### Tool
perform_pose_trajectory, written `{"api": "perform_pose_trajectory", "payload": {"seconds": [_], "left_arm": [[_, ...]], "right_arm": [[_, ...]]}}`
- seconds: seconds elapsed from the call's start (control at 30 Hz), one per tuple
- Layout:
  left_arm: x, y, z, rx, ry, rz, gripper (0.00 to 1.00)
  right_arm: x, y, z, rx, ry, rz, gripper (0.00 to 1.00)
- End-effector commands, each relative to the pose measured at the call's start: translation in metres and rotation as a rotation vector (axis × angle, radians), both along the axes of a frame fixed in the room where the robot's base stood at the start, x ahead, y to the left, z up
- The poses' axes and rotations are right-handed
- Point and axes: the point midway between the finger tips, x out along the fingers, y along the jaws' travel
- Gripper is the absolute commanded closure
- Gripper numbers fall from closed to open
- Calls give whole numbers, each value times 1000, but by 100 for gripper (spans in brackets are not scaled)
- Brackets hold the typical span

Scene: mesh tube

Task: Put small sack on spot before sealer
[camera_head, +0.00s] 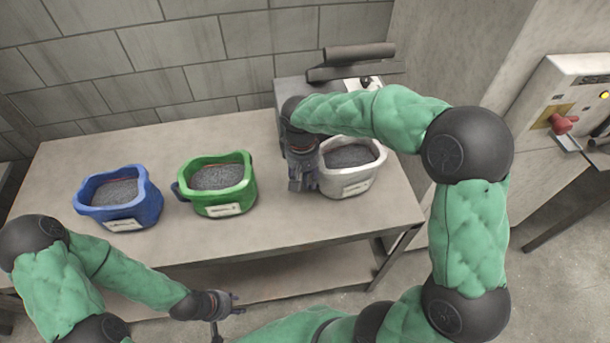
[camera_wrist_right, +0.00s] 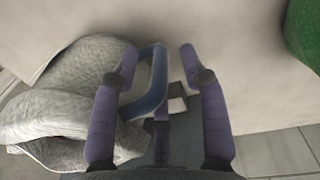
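A white sack (camera_head: 347,184) with dark grey fill stands upright at the right end of the table. It also fills the left of the right wrist view (camera_wrist_right: 75,95), with a blue-grey handle (camera_wrist_right: 155,80) on its side. My right gripper (camera_head: 302,188) is at the sack's left side; its two fingers are apart, with the handle between them. Whether they touch it, I cannot tell. A sealer (camera_head: 350,60) with a dark bar stands behind the white sack, partly hidden by my right arm. My left gripper (camera_head: 238,303) is empty in front of the table, its fingers apart.
A green sack (camera_head: 218,196) stands mid-table, left of my right gripper. A blue sack (camera_head: 122,205) stands further left. The table (camera_head: 270,235) is bare between and in front of the sacks. A control panel (camera_head: 562,105) with a red knob is at right.

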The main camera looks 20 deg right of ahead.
Motion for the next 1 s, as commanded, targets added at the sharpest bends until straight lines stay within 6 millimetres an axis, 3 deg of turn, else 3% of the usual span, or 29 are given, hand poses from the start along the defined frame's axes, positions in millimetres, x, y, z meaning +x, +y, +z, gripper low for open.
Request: {"api": "perform_pose_trajectory", "payload": {"seconds": [0.27,0.7,1.0], "left_arm": [[0,0,0,0,0,0,60],[0,0,0,0,0,0,60],[0,0,0,0,0,0,60]], "right_arm": [[0,1,7,0,2,0,56],[1,4,68,0,-1,1,56],[0,4,75,0,1,0,56]]}}
